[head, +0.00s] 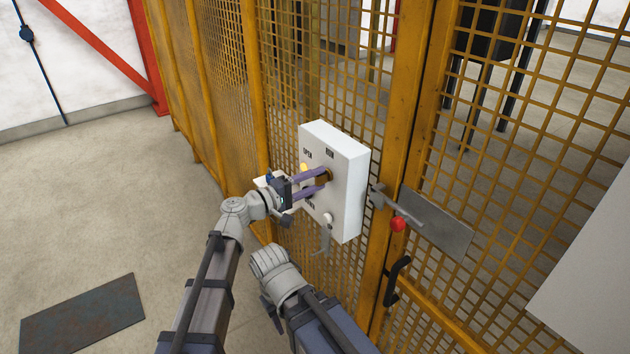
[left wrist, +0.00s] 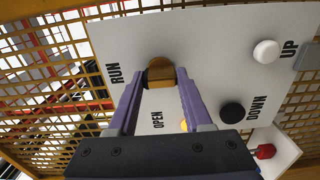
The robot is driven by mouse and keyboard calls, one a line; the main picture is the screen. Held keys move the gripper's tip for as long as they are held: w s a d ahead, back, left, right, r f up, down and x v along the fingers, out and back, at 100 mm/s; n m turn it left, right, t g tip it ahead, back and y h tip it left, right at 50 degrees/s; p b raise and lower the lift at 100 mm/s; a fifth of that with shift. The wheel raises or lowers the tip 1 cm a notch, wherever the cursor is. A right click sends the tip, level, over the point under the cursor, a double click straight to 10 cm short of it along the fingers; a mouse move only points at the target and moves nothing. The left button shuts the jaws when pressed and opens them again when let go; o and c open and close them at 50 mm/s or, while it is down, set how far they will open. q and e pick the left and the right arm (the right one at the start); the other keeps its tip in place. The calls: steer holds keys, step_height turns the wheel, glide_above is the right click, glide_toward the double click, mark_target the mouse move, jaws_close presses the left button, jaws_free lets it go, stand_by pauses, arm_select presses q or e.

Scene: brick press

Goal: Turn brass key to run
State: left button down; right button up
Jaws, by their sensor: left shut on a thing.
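A white control box (head: 352,190) is fixed on the yellow mesh fence. The brass key (left wrist: 160,73) sits on its face, near the RUN (left wrist: 113,73) and OPEN (left wrist: 157,118) labels. My left gripper (head: 323,178) reaches the box from the left, its two purple fingers closed on either side of the key's brass head. The left wrist view shows the fingers touching the key. They partly cover it in the head view, and I cannot tell which label it points at. My right arm shows low in the head view, but its gripper fingers do not.
The box face also has a white knob (left wrist: 266,52) by UP, a black knob (left wrist: 232,113) by DOWN and a yellow lamp (head: 304,167). A latch with a red ball (head: 398,224) is right of the box. A dark plate (head: 83,313) lies on the open floor at left.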

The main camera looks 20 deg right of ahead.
arm_select(q)
steer(key=shift+c, duration=1.6)
jaws_free()
steer(key=v, duration=0.8)
steer(key=s+a+f+m+g+y, duration=0.1)
steer(key=s+a+f+y, duration=0.15)
steer(key=f, duration=0.25)
steer(key=s+a+f+m+g+y, duration=0.1)
steer(key=s+a+f+m+y, duration=0.15)
steer(key=f, duration=0.25)
steer(key=s+a+f+g+y, duration=0.1)
steer(key=s+a+f+y, duration=0.25)
steer(key=a, duration=0.45)
steer(key=s+a+f+g+y, duration=0.1)
steer(key=s+a+f+y, duration=0.3)
steer(key=a, duration=0.3)
steer(key=s+a+f+g+y, duration=0.1)
steer(key=s+a+f+y, duration=0.3)
steer(key=a, duration=0.4)
steer(key=s+d+m+g+y, duration=0.1)
steer(key=s+d+m, duration=0.3)
steer(key=d, duration=0.6)
steer(key=shift+s+d+f+y, duration=0.15)
steer(key=shift+s+d+y, duration=0.15)
steer(key=shift+y, duration=0.05)
